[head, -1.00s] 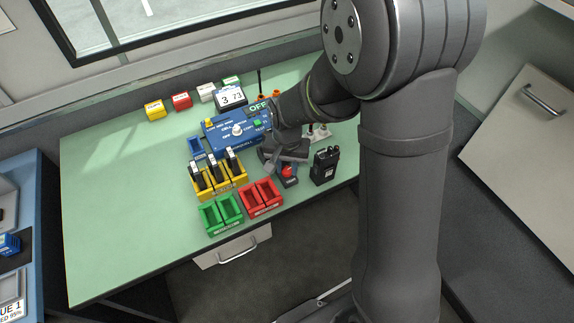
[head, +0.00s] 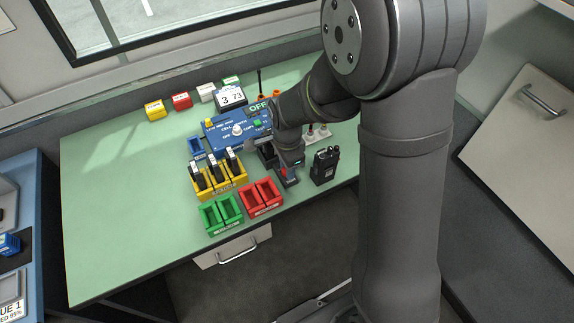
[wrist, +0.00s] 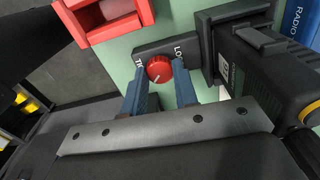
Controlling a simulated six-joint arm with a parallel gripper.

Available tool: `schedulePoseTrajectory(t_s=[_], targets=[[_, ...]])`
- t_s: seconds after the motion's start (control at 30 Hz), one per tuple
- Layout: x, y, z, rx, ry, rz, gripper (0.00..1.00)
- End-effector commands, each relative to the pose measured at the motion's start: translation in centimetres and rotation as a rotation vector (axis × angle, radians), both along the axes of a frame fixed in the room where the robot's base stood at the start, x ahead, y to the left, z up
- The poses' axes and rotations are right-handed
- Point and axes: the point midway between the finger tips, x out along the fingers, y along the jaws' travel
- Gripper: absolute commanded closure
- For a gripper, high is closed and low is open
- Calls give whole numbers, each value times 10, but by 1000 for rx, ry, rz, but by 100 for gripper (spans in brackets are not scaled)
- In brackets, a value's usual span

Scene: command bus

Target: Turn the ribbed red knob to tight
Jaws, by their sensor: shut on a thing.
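The ribbed red knob (wrist: 159,69) shows in the wrist view, with a pale pointer line on its face. In the head view my gripper (head: 285,165) is over the dark plate (head: 289,180), and the knob is hidden there.
A black radio (head: 325,165) stands close to the right of my gripper. Red bins (head: 262,197), green bins (head: 220,213) and yellow bins (head: 219,178) stand to the left. A blue panel (head: 237,130) lies behind. The left of the green table (head: 120,200) is clear.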

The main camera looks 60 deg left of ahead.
Motion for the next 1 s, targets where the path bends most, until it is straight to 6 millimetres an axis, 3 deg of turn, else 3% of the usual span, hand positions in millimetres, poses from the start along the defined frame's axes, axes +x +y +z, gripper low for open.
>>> schedulePoseTrajectory(t_s=[0.6,1.0], targets=[[0,0,0,0,0,-551,96],[0,0,0,0,-1,-737,96]])
